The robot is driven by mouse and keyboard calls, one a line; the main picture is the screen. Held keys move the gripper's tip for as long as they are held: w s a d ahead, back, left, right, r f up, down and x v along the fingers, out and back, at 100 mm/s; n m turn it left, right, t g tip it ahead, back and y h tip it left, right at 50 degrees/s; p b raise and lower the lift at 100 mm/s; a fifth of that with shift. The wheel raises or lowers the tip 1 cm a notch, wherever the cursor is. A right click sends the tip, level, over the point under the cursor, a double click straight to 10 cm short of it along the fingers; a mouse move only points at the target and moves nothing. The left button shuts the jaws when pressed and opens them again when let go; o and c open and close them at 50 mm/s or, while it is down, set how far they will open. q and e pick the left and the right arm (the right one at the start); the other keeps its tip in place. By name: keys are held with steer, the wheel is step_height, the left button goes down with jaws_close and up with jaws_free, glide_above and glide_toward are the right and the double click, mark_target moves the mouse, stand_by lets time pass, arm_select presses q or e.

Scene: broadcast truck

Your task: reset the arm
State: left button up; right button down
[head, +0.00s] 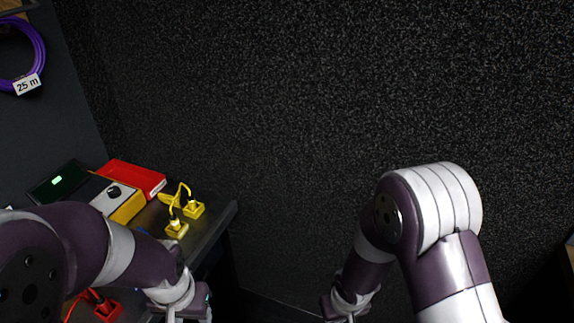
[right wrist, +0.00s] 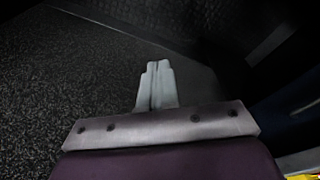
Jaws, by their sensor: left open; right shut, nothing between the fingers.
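My left arm (head: 130,255) reaches in from the left over the bench corner. Its gripper (head: 188,314) is at the bottom edge of the head view, open, with the fingertips cut off by the frame. My right arm (head: 432,210) is bent over the dark floor, clear of the bench. Its wrist (head: 352,293) points down at the bottom edge of the head view. In the right wrist view my right gripper (right wrist: 156,86) is shut, fingers together and empty, over dark speckled floor.
The dark bench (head: 215,228) at left holds a red box (head: 135,177), a yellow box (head: 125,207), yellow cable plugs (head: 177,229), a red plug (head: 108,310) and a device with a green display (head: 58,182). A purple cable coil (head: 38,50) tagged "25 m" lies upper left.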

steer(key=s+d+r+g, duration=0.2)
steer(key=s+d+r, duration=0.3)
steer(key=s+r, duration=0.25)
step_height(320, 180, up, 19)
steer(key=d+m+t+p, duration=0.1)
steer(key=d+m+p, duration=0.1)
steer(key=p, duration=1.2)
steer(key=shift+w+d+m+h, duration=0.2)
steer(key=shift+w+m+h, duration=0.1)
steer(key=shift+w, duration=0.1)
steer(key=shift+w, duration=0.1)
